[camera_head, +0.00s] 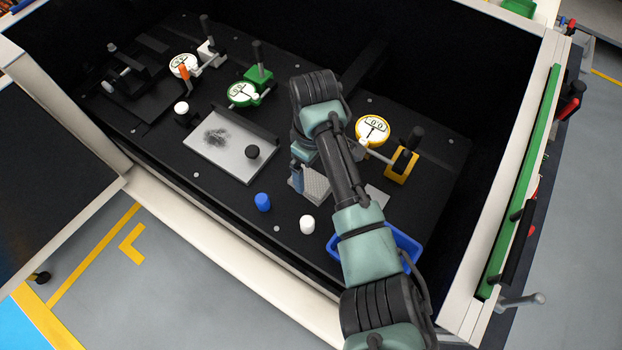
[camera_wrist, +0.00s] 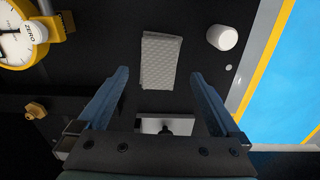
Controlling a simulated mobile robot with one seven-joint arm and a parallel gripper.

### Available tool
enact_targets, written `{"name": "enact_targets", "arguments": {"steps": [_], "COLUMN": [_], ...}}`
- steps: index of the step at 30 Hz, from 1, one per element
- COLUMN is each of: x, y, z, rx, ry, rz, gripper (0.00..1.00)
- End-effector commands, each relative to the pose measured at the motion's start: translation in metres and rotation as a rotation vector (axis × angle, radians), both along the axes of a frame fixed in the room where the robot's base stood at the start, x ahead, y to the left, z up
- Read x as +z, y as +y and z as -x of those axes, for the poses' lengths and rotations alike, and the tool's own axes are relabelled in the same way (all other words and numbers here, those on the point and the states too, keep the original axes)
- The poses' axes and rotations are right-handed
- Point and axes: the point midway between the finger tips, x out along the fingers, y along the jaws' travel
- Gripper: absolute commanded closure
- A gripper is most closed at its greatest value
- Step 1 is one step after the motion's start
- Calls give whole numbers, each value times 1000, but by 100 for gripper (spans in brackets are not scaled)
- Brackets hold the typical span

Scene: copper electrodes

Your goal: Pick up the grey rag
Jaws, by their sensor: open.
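The grey rag (camera_wrist: 161,62) is a folded, light grey cloth with a quilted texture, lying flat on the black work surface. In the wrist view it lies ahead of and between my fingertips. In the head view the rag (camera_head: 316,184) is partly hidden behind my gripper and arm. My gripper (camera_wrist: 159,74) is open and empty, with its two blue fingers spread wider than the rag. In the head view one blue finger of my gripper (camera_head: 298,178) shows at the rag's left edge; I cannot tell its exact height above the surface.
A white cap (camera_head: 307,224) and a blue cap (camera_head: 262,202) stand near the front edge. A yellow dial gauge (camera_head: 372,130) stands behind the rag. A metal plate (camera_head: 215,160) with a black knob lies to the left. A blue tray (camera_head: 407,243) is partly hidden by my arm.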

Motion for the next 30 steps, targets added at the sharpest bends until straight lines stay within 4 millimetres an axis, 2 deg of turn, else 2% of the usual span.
{"name": "enact_targets", "arguments": {"steps": [12, 21, 30], "x": [-48, -52, -52], "y": [-2, -2, -2], "z": [1, 1, 1], "rx": [0, 0, 0], "ry": [2, -1, -1], "rz": [1, 1, 0], "gripper": [0, 0, 54]}}
